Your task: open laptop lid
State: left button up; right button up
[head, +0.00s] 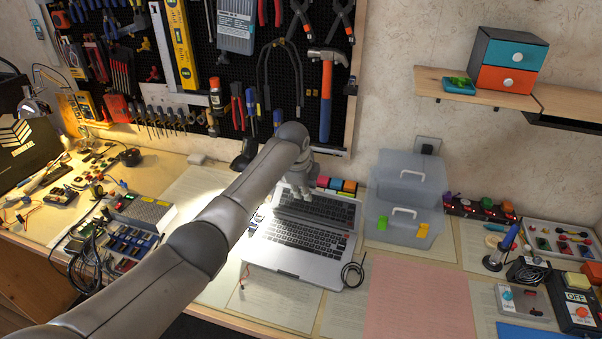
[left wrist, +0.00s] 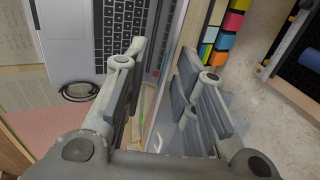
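The silver laptop (head: 291,262) sits on the workbench with its black keyboard exposed. Its lid (head: 318,208) stands raised at the back, with the dark screen facing me. My left gripper (head: 299,187) is at the lid's top edge, left of its middle. In the left wrist view the laptop base (left wrist: 72,40) is at top left. There my left gripper (left wrist: 163,60) has its fingers apart, with the narrow lid edge running between them; I cannot tell whether a finger touches it. My right gripper is not in view.
Colored sticky notes (head: 337,185) lie behind the lid. A coiled black cable (head: 353,274) lies at the laptop's right front corner. A pink mat (head: 420,300) leaves clear room at front right.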

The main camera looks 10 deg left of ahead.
pick_arm(q)
jog(key=v, duration=0.8)
jog(key=shift+s+r, duration=0.1)
jog(key=shift+r, duration=0.05)
